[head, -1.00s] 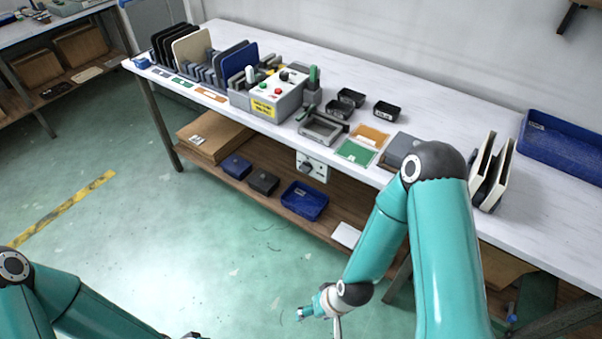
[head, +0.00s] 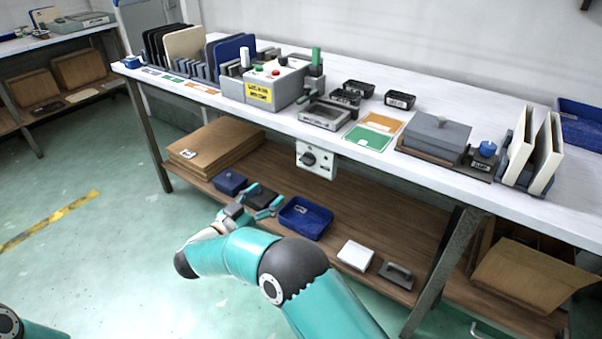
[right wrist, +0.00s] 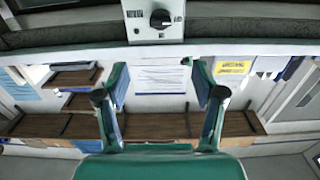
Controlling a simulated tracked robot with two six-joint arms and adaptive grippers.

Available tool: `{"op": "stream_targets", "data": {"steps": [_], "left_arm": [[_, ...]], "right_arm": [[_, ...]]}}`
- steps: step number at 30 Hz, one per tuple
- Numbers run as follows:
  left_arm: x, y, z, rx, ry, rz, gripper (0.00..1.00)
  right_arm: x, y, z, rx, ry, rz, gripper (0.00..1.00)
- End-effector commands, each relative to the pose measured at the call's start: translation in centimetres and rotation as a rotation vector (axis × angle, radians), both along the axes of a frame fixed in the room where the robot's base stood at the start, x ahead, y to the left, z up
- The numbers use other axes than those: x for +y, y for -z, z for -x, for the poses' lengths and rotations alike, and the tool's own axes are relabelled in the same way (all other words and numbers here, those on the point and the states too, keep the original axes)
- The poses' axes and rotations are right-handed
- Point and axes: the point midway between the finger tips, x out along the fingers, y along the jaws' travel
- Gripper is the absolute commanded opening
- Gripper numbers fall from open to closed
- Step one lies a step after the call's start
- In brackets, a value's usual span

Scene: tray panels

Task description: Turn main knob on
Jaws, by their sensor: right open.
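The main knob (head: 308,158) is a black rotary knob on a small white panel (head: 325,168) fixed under the front edge of the workbench. In the right wrist view the knob (right wrist: 160,18) is at the top centre, with a light mark across it. My right gripper (head: 266,197) is open and empty, below and left of the knob in the head view, clear of it. Its two teal fingers (right wrist: 159,84) stand apart in the right wrist view, below the knob in the picture. My left gripper is out of view; only a bit of that arm shows at lower left.
The workbench top (head: 290,125) carries a grey control box (head: 283,92) with coloured buttons, racks of panels and small trays. The lower shelf (head: 375,222) holds a blue tray (head: 305,218), small bins and cardboard. The floor in front is open.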

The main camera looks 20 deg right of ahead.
Motion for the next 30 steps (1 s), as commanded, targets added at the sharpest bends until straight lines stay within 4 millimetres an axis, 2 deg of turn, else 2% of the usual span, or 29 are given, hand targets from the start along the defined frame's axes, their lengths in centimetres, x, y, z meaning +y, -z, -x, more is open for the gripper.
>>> {"op": "stream_targets", "data": {"steps": [5,21,30], "left_arm": [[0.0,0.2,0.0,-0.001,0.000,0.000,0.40],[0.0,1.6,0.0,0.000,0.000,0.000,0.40],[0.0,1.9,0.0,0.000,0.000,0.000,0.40]], "right_arm": [[-2.1,0.0,-1.5,0.000,0.003,0.000,0.69],[-10.9,0.1,-8.3,-0.002,0.001,0.000,0.69],[-12.8,0.0,-9.9,0.000,-0.003,0.000,0.69]]}}
